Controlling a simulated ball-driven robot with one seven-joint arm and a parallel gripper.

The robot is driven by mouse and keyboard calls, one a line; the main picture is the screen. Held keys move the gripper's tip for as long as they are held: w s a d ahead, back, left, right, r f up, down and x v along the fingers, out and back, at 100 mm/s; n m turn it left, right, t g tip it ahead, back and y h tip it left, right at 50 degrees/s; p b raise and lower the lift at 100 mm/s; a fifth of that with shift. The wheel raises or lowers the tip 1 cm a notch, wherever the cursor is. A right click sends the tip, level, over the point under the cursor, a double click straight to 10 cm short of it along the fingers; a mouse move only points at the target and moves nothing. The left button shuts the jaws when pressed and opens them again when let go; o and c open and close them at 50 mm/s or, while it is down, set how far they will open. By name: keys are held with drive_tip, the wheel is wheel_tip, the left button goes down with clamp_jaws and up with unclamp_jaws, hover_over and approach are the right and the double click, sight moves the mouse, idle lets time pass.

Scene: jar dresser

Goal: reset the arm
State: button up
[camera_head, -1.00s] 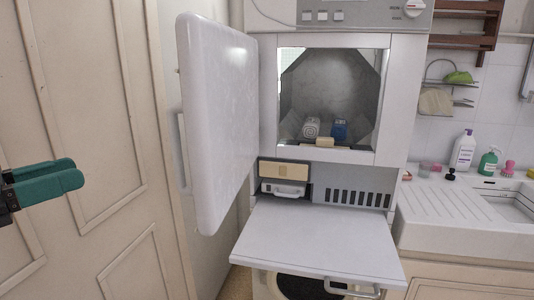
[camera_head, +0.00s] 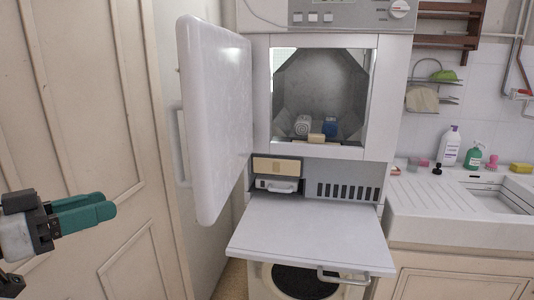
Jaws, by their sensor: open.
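My gripper (camera_head: 108,206) is at the lower left of the head view, with teal fingers pointing right. It is open and nothing shows between its fingers. It is in front of the beige panelled door, well apart from the white dryer (camera_head: 395,100). Part of my arm shows at the left edge.
The dryer's door (camera_head: 215,125) stands wide open on the left. Inside are a rolled towel (camera_head: 302,126), a blue item (camera_head: 330,127) and a tan block (camera_head: 316,138). A white flap (camera_head: 310,238) juts out below. A sink counter (camera_head: 440,208) with bottles stands right.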

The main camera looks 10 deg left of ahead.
drive_tip(key=w+d+f+n+g, duration=0.1)
drive_tip(key=w+d+f+g, duration=0.25)
drive_tip(key=d+f, duration=0.6)
drive_tip(key=w+d+f+n+g, duration=0.15)
drive_tip(key=w+d+f, duration=0.4)
drive_tip(key=f, duration=0.65)
drive_tip(key=s+d+f+n+g+y, duration=0.1)
drive_tip(key=s+d+f+g, duration=0.1)
drive_tip(key=d+f, duration=0.65)
drive_tip(key=s+d+f+g+y, duration=0.1)
drive_tip(key=d+f+g, duration=0.2)
drive_tip(key=d+f, duration=0.6)
drive_tip(key=s+d+f+g+y, duration=0.2)
drive_tip(key=s+d+f, duration=0.2)
drive_tip(key=s+d, duration=0.45)
drive_tip(key=s+d+f+g+y, duration=0.15)
drive_tip(key=s+d+f, duration=0.3)
drive_tip(key=d, duration=0.75)
drive_tip(key=s+d+r+y, duration=0.1)
drive_tip(key=s+d, duration=0.3)
drive_tip(key=s, duration=0.4)
drive_tip(key=s+d+r+y, duration=0.1)
drive_tip(key=s+d, duration=0.3)
drive_tip(key=s, duration=0.5)
drive_tip(key=shift+r+n+y, duration=0.3)
drive_tip(key=shift+n+y, duration=0.05)
